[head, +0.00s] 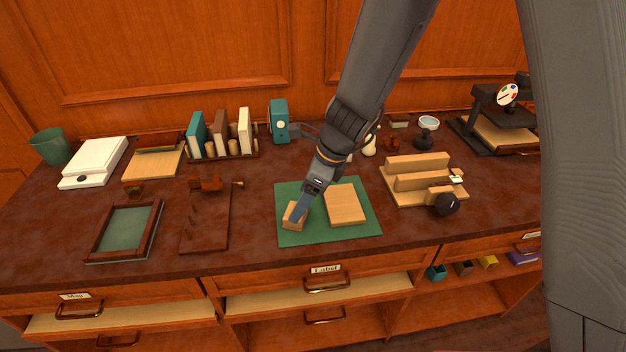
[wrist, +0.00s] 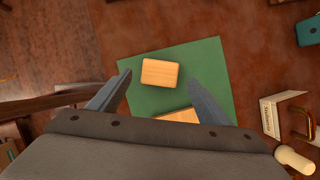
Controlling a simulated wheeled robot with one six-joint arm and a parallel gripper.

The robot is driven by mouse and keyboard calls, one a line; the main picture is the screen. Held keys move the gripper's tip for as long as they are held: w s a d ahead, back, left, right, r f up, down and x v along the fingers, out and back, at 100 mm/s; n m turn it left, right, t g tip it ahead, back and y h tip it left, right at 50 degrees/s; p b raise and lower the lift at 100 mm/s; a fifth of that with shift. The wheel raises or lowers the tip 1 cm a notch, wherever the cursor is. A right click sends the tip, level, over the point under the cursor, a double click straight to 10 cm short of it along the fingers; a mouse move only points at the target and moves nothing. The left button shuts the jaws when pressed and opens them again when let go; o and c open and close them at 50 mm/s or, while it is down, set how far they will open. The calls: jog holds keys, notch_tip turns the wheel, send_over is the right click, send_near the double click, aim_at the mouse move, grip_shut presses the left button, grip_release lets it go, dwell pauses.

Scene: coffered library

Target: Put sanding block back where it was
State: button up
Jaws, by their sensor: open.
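A small wooden block (head: 291,217), which I take for the sanding block, lies on the left part of a green mat (head: 325,237). A larger, flat wooden piece (head: 346,203) lies to its right on the same mat. My gripper (head: 298,216) is open and reaches down at the small block, partly covering it. I cannot tell whether the fingers straddle it. Another wooden piece (wrist: 178,116) is mostly hidden by my gripper body.
A brown wooden board (head: 205,225) and a framed green tray (head: 124,232) lie to the left. A slotted wooden rack (head: 420,181) with a black knob stands to the right. Books (head: 220,135) stand behind. Drawers (head: 320,285) run below the front edge.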

jog(key=v, duration=0.8)
jog(key=s+d+n+h, duration=0.2)
jog(key=s+d+n, duration=0.2)
jog(key=d+n, duration=0.6)
jog(key=s+d+n+t+h, duration=0.1)
jog(key=s+d+n+h, duration=0.1)
jog(key=s+d+n, duration=0.3)
jog(key=d+n, duration=0.4)
jog(key=d, duration=0.4)
jog(key=shift+s+d+r+n+h, duration=0.25)
jog(key=shift+s+r+n+h, duration=0.05)
jog(key=shift+s+n, duration=0.1)
notch_tip(320, 180, down, 3)
jog(key=b, duration=0.2)
jog(key=shift+r+b, duration=0.15)
jog(key=shift+b, duration=0.15)
